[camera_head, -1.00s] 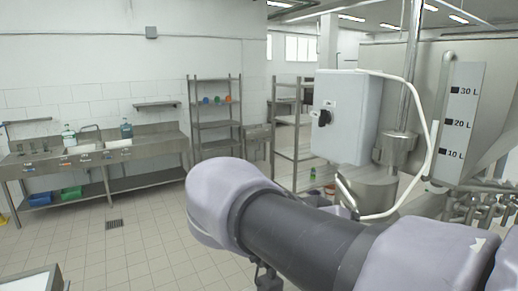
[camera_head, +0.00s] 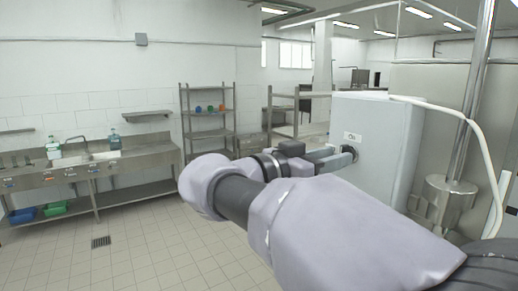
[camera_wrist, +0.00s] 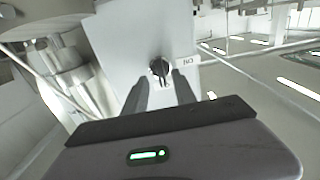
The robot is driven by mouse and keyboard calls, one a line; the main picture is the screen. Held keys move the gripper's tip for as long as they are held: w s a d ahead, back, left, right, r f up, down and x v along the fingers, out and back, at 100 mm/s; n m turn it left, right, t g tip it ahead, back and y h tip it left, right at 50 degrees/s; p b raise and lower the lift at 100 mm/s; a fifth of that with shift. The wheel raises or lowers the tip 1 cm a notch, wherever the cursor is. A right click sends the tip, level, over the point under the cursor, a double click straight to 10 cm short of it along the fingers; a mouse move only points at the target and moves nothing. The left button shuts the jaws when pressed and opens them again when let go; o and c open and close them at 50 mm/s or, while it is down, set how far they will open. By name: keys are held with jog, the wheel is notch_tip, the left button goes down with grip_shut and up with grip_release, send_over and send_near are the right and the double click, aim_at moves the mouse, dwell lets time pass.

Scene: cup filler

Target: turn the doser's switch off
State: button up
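The doser's switch is a dark rotary knob on the front of a light grey box (camera_head: 395,125). In the wrist view the knob (camera_wrist: 158,70) sits just beyond and between my fingertips, with a label reading "On" beside it. In the head view the label (camera_head: 352,137) is just above the knob, which is mostly hidden by my gripper (camera_head: 338,157). My gripper is at the box's front face, its two fingers apart on either side of the knob. I see no clear contact with the knob.
A white hose (camera_head: 470,120) curves from the box top past a metal pole (camera_head: 473,100) at right. A shelf rack (camera_head: 208,133) and a long sink counter (camera_head: 130,163) stand against the far wall. The tiled floor (camera_head: 160,250) at left is open.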

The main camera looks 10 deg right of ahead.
jog(key=x, duration=0.2)
jog(key=shift+w+d, duration=0.2)
jog(key=shift+w, duration=0.1)
jog(key=shift+s, duration=0.15)
jog(key=shift+c, duration=0.4)
grip_shut()
